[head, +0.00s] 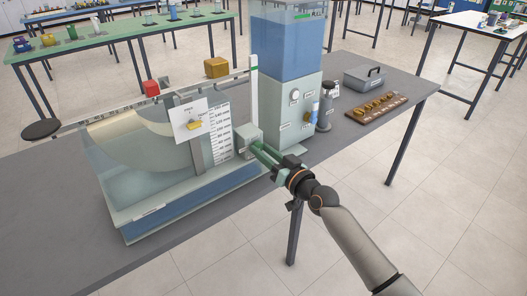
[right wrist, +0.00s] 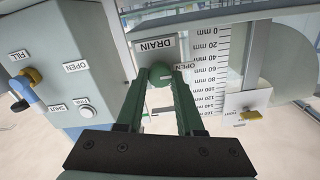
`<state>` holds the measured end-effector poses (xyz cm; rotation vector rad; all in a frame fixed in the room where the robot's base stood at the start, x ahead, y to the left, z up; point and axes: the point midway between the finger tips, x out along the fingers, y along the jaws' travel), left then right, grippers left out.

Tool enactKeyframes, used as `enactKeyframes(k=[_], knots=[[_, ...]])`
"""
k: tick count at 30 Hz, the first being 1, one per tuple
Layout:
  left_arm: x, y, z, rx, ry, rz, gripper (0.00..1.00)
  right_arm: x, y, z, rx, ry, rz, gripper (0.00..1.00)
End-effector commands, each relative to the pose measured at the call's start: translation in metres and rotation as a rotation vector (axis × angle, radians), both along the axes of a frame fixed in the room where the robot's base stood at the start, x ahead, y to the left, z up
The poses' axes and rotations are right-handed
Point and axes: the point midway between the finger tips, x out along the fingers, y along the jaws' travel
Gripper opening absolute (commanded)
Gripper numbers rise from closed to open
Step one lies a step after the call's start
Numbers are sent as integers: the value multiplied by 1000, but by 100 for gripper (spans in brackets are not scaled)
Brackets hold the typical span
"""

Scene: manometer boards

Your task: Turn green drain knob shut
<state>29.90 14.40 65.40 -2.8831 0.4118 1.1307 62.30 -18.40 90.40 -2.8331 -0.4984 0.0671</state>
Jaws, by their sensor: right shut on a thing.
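The green drain knob (right wrist: 160,76) sits on a pale grey box (head: 247,133) at the apparatus front, under a DRAIN label (right wrist: 156,44) that appears upside down in the right wrist view. An OPEN label (right wrist: 186,66) is beside the knob. My right gripper (right wrist: 160,80) is shut on the knob, one green finger on each side. In the head view, my right gripper (head: 257,146) reaches the box from the lower right and hides the knob. The knob's exact turn angle is hard to tell. My left gripper is not in view.
A tall tank (head: 285,45) with blue water stands behind, with a blue-and-yellow fill knob (right wrist: 30,85). A millimetre scale (head: 219,132) and the clear water tank (head: 130,180) are left. A grey toolbox (head: 365,78) and tray of brass weights (head: 402,99) lie right.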

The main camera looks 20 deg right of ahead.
Motion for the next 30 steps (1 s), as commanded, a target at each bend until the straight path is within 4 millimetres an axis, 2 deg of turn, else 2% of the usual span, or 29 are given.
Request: enactKeyframes(k=[11, 30], knots=[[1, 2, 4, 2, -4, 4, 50, 0, 0, 0, 160, 59, 0, 0], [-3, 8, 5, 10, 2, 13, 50, 0, 0, -1, 725, 265, -1, 0]])
